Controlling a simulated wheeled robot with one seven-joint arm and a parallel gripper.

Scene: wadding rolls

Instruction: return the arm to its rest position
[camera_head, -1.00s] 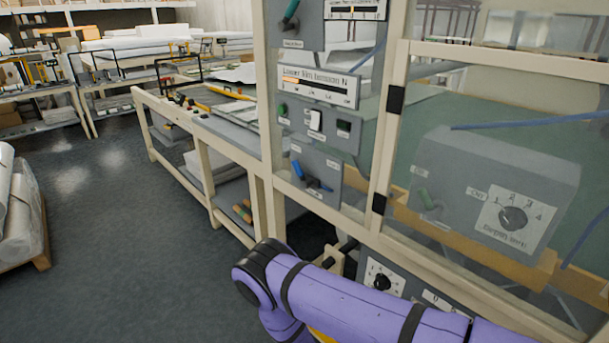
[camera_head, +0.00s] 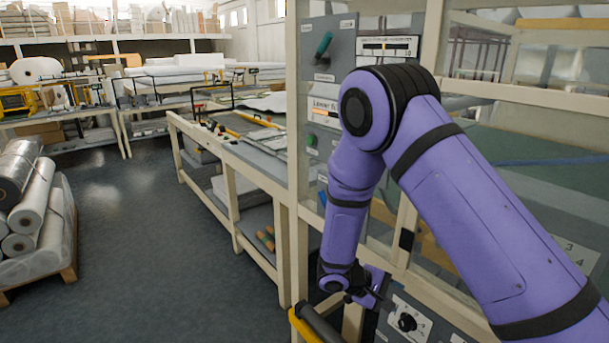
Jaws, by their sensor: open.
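My purple arm (camera_head: 455,190) rises from the lower right to a bent elbow at the upper middle. Its forearm (camera_head: 345,225) hangs down from there in front of the control panel. My gripper (camera_head: 380,298) is at the low end, small and dark, near the panel's lower dial. It is open, and I see nothing held in it. Whether it touches the panel I cannot tell.
The control panel's cream frame (camera_head: 298,150) with clear panes stands close on the right, behind my arm. A long workbench (camera_head: 228,160) runs back from it. A pallet (camera_head: 68,272) of wrapped rolls (camera_head: 35,200) stands at the left. The grey floor (camera_head: 150,250) between is clear.

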